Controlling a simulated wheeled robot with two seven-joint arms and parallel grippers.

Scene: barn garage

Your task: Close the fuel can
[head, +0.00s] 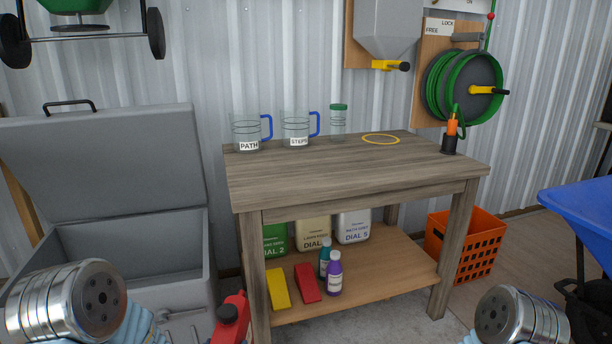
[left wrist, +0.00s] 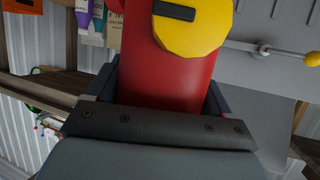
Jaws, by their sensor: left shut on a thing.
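A red fuel can (head: 231,322) shows at the bottom edge of the head view, in front of the workbench's left leg. It has a dark round part on top, and its lower part is cut off. In the left wrist view a red body, seemingly the fuel can (left wrist: 180,80), sits between the fingers of my left gripper (left wrist: 160,92), which is shut on it. A yellow round part (left wrist: 193,28) with a black slot faces the camera on that red body. Whether the can's opening is covered cannot be told. My right gripper is out of view.
A wooden workbench (head: 350,170) carries two jugs and a green-lidded jar. Its lower shelf (head: 390,275) holds bottles, bags and blocks. An open grey chest (head: 120,240) stands left, an orange crate (head: 466,245) right. The bench top's front is clear.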

